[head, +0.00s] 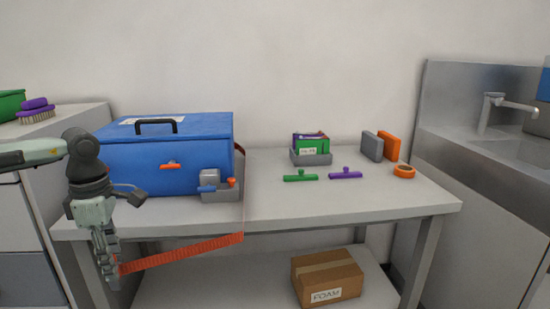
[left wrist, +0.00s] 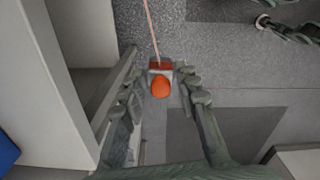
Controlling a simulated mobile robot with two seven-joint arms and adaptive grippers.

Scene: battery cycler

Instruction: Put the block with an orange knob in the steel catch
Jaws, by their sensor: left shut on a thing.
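My left gripper (head: 113,272) hangs in front of the table's left end, fingers down. In the left wrist view, its fingers are shut on a small grey block with an orange knob (left wrist: 160,87). The block is mostly hidden by the fingers in the head view. An orange ribbed strap (head: 185,254) runs from the gripper up and right to the table's front edge. A grey metal fixture (head: 211,178), which looks like the steel catch, stands at the front right corner of the blue box, with a blue lever and an orange piece.
The blue box (head: 150,163) with a black handle fills the table's left end. A grey bin (head: 311,158), green and purple bars, grey and orange blocks and an orange ring stand right. A FOAM carton (head: 326,277) sits on the lower shelf. The table's front middle is clear.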

